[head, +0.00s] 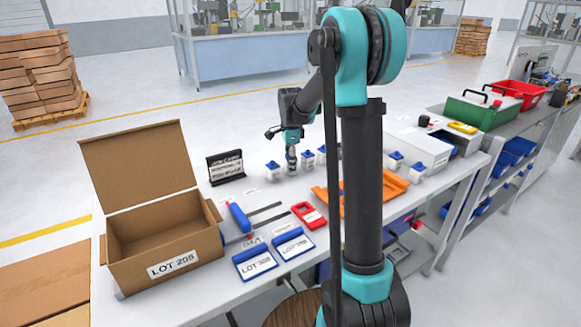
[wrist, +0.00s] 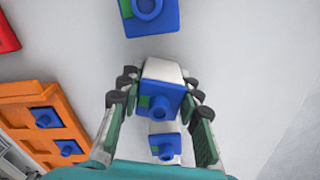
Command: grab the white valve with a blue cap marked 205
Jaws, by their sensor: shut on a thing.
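My gripper (head: 291,150) points down over the row of small white valves with blue caps on the table. In the wrist view its two fingers (wrist: 160,82) are closed on both sides of a white valve with a blue cap (wrist: 163,99), which has a small green patch. No number can be read on it. One capped valve (wrist: 152,14) lies ahead of it and another (wrist: 165,147) stands close behind it. In the head view one neighbour (head: 272,171) is left of my gripper and another (head: 308,159) is right of it.
An open cardboard box (head: 172,267) marked LOT 205 stands at the left. A black sign (head: 226,167), blue-edged cards (head: 293,245), a red device (head: 309,215) and an orange tray (head: 395,183) are on the table. More capped valves (head: 417,171) stand at the right.

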